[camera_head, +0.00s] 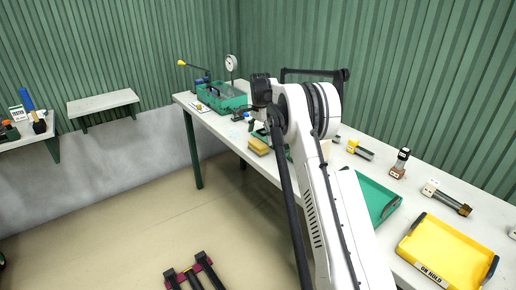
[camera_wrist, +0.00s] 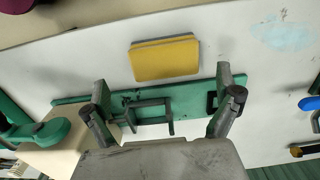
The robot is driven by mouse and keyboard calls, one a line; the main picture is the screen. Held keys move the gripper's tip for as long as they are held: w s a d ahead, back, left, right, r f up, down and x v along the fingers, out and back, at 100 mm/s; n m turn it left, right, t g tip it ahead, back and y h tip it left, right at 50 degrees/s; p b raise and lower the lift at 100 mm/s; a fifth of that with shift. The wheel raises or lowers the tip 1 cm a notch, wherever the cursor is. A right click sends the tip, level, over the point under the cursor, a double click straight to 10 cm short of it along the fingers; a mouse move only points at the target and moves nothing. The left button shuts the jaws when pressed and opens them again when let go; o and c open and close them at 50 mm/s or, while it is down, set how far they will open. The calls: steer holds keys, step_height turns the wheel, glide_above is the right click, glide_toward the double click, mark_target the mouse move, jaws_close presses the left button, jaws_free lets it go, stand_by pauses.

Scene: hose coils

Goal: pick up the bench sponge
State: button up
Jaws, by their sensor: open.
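The bench sponge is a yellow block (camera_wrist: 164,59) lying flat on the pale bench top in the wrist view, just beyond my fingertips. In the head view the sponge (camera_head: 258,147) lies near the front edge of the long bench. My gripper (camera_wrist: 162,84) is open, with its two dark fingers spread wide and nothing held between them. The sponge lies ahead of the gap between the fingers, apart from both. In the head view my arm hides most of the gripper.
A green strip with a dark handle-like frame (camera_wrist: 150,108) lies below the sponge, between my fingers in the picture. A green crate (camera_head: 222,97) stands farther along the bench. A green tray (camera_head: 374,192) and yellow tray (camera_head: 447,250) lie nearer. Bench around the sponge's upper side is bare.

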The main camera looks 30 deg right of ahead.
mark_target(258, 143)
steer(key=f, duration=0.5)
steer(key=shift+w+a, duration=0.3)
steer(key=shift+a, duration=0.1)
steer(key=shift+r, duration=0.1)
steer(key=c, duration=1.2)
